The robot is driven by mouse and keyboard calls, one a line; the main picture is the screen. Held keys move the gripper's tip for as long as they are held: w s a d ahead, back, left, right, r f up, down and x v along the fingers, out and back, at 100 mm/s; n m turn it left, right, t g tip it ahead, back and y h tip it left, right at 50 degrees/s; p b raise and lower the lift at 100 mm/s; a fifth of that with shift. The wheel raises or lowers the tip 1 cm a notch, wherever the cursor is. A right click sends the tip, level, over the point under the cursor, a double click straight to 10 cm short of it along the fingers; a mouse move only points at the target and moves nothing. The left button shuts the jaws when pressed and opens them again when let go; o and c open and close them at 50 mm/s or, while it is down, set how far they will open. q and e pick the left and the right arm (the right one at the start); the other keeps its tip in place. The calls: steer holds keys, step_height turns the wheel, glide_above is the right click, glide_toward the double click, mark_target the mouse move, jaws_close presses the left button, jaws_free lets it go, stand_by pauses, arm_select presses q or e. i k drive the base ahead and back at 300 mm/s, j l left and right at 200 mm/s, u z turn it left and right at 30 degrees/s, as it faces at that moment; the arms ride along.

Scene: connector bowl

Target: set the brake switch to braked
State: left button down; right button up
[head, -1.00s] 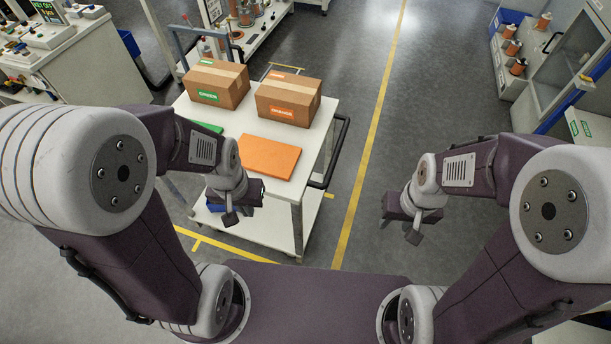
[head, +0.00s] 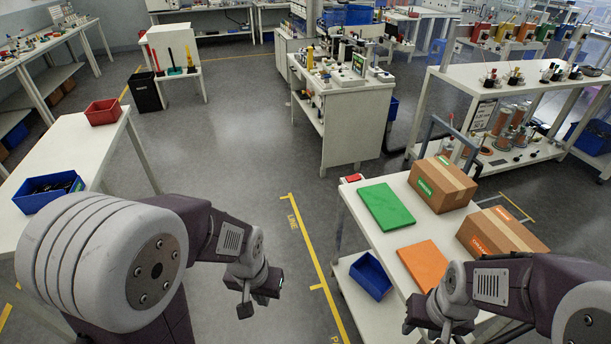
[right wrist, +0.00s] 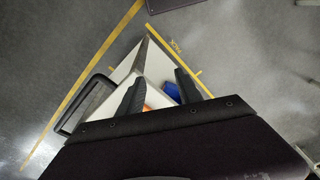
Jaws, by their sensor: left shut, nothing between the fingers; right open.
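A small red switch-like part (head: 352,178) in a pale housing sits at the far left corner of the white cart (head: 385,243); it may be the brake switch, but its setting is too small to read. My left gripper (head: 252,298) is shut and empty over the floor, left of the cart. My right gripper (head: 428,328) is open in front of the cart's near part, low in the head view. In the right wrist view its two fingers (right wrist: 160,92) are apart with nothing between them, and part of the cart shows beyond.
The cart carries a green panel (head: 386,206), an orange panel (head: 424,264) and two cardboard boxes (head: 442,184). A blue bin (head: 371,275) is on its lower shelf. A white table (head: 75,150) stands left. Floor between table and cart is clear, with yellow lines (head: 308,245).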

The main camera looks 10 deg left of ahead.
mark_target(350, 178)
steer(key=i+j+u, duration=0.1)
steer(key=i+j, duration=0.25)
steer(key=i, duration=0.15)
steer(key=i+j, duration=0.35)
steer(key=i+j+u, duration=0.15)
steer(key=i+j, duration=0.15)
steer(key=i, duration=0.3)
